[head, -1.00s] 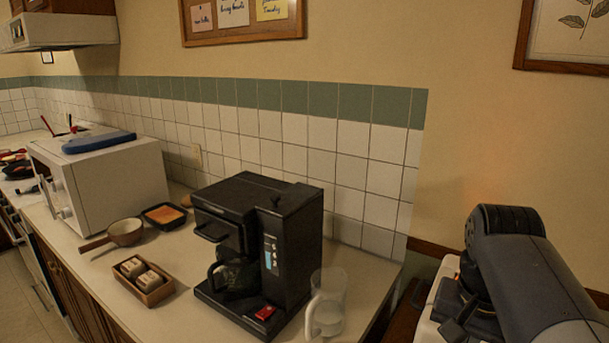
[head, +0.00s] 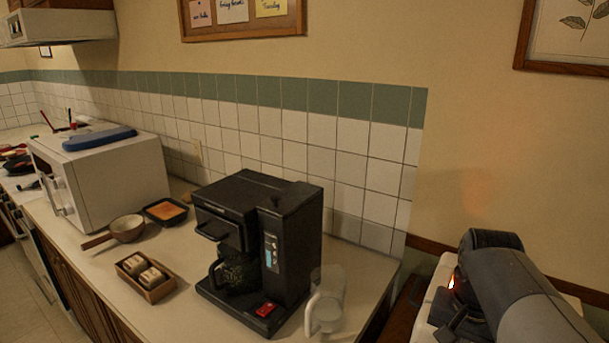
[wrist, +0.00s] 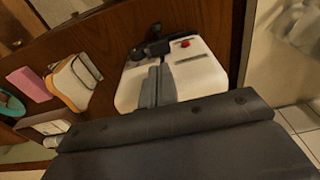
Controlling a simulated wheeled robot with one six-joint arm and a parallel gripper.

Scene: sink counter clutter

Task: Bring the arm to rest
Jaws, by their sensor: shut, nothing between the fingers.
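In the wrist view a broad grey part with several bolts, apparently mine, fills the bottom. No held object shows.
On the counter (head: 190,300), a black coffee maker (head: 262,240) and a clear mug (head: 327,305) stand nearest my arm. A pan (head: 127,228), a box (head: 147,277) and a white microwave (head: 105,178) are farther left. The wall behind my arm is bare below a framed picture (head: 565,35).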

